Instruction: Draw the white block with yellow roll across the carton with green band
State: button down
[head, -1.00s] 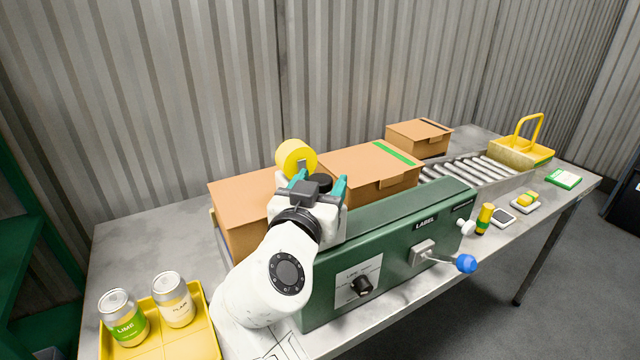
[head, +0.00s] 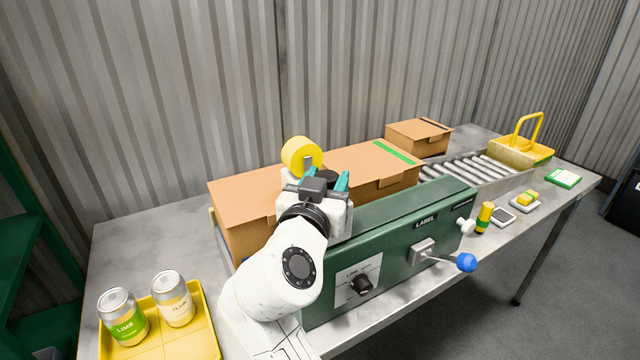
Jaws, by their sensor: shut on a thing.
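The yellow roll (head: 302,155) stands up just beyond my gripper (head: 326,181), at the near left side of the carton with green band (head: 372,163). My gripper's teal fingers are shut on the white block that carries the roll. The block itself is mostly hidden behind the gripper. The green band (head: 394,152) crosses the carton's top near its right end and is uncovered. The roll appears over the left part of the carton tops. I cannot tell whether it touches the cardboard.
A plain carton (head: 240,200) lies left and another carton (head: 418,134) farther back on the rollers (head: 470,172). The green machine housing (head: 400,235) with a blue-knobbed lever (head: 466,262) stands in front. A yellow tray (head: 200,335) holds two cans.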

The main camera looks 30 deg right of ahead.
jog(key=w+d, duration=0.1)
jog(key=d, duration=3.3)
jog(key=shift+d+p, duration=0.2)
jog(key=shift+p, duration=0.15)
jog(key=c, duration=0.6)
grip_release()
jog(key=b+v, duration=0.1)
jog(key=v, duration=0.9)
jog(key=shift+s+a+b, duration=0.25)
jog(key=shift+a+b, duration=0.05)
jog(key=shift+b, duration=0.1)
